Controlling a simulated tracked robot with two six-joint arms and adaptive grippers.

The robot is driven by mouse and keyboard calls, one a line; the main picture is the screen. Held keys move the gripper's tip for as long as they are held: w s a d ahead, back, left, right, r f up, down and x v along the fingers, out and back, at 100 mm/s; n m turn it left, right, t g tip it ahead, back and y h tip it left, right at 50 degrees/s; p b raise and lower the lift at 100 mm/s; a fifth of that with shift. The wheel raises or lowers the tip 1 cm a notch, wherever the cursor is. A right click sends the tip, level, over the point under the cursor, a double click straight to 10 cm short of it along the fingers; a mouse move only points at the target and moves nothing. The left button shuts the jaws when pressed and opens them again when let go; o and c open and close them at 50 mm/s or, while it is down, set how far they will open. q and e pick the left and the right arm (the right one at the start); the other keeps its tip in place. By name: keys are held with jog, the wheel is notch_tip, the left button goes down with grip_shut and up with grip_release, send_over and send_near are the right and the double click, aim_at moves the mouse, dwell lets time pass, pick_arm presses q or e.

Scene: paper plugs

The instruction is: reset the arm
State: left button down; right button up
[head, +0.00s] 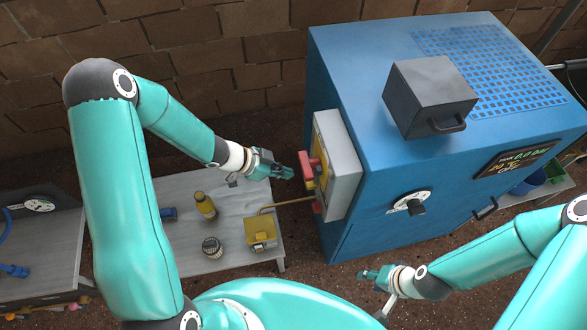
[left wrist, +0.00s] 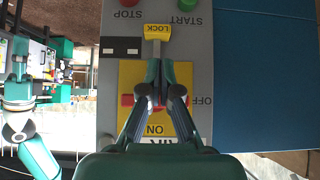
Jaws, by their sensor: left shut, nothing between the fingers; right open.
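My left gripper (head: 285,173) is shut and empty, close to the grey control panel (head: 337,165) on the left side of the blue machine. In the left wrist view the fingers of my left gripper (left wrist: 161,65) are together in front of the panel's yellow ON/OFF plate (left wrist: 185,75). A red part (left wrist: 127,101) shows partly behind the fingers, and whether they touch it I cannot tell. A yellow LOCK tab (left wrist: 158,32) is just beyond the fingertips. My right gripper (head: 369,274) is open, low in front of the blue machine, with nothing in it.
The blue machine (head: 350,75) has a dark box (head: 430,90) with a handle on top. A grey table (head: 185,185) at left holds a yellow bottle (head: 205,205), a small round striped object (head: 212,247) and a yellow device (head: 259,232). Red STOP (left wrist: 131,3) and green START buttons (left wrist: 187,4) top the panel.

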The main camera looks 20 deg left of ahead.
pick_arm(q)
jog(key=s+d+f+n+g, duration=0.2)
jog(key=s+d+f+n, duration=0.25)
jog(key=s+d, duration=0.4)
jog(key=s+a+f+n+g+y, duration=0.2)
jog(key=s+f+n+y, duration=0.1)
jog(key=s+n, duration=0.6)
jog(key=shift+s+a+f+b, duration=0.15)
jog(key=shift+s+f+b, duration=0.2)
jog(key=shift+f, duration=0.45)
pick_arm(e)
jog(key=shift+s+a, duration=0.1)
